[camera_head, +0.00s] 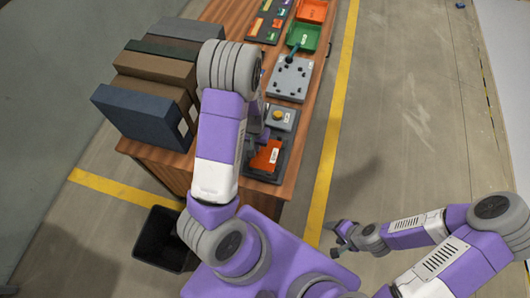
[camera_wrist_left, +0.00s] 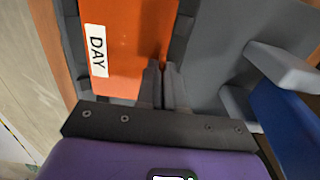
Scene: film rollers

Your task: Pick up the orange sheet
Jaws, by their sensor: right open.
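The orange sheet (camera_head: 267,155), with a white label, is at the dark holder (camera_head: 253,172) near the front end of the wooden table. In the left wrist view the orange sheet (camera_wrist_left: 140,40) fills the upper middle, and its label reads DAY. My left gripper's fingers (camera_wrist_left: 163,70) are close together at the sheet's right edge, apparently pinching it. In the head view my left gripper (camera_head: 258,140) is beside the sheet, partly hidden by my arm. My right gripper (camera_head: 338,240) is open and empty over the floor, away from the table.
Large boxes (camera_head: 145,115) stand along the table's left side. Behind the sheet are a grey unit with a yellow button (camera_head: 281,117), a grey pegged plate (camera_head: 290,80), a green tray (camera_head: 303,38) and an orange tray (camera_head: 312,10). A black bin (camera_head: 160,238) stands on the floor.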

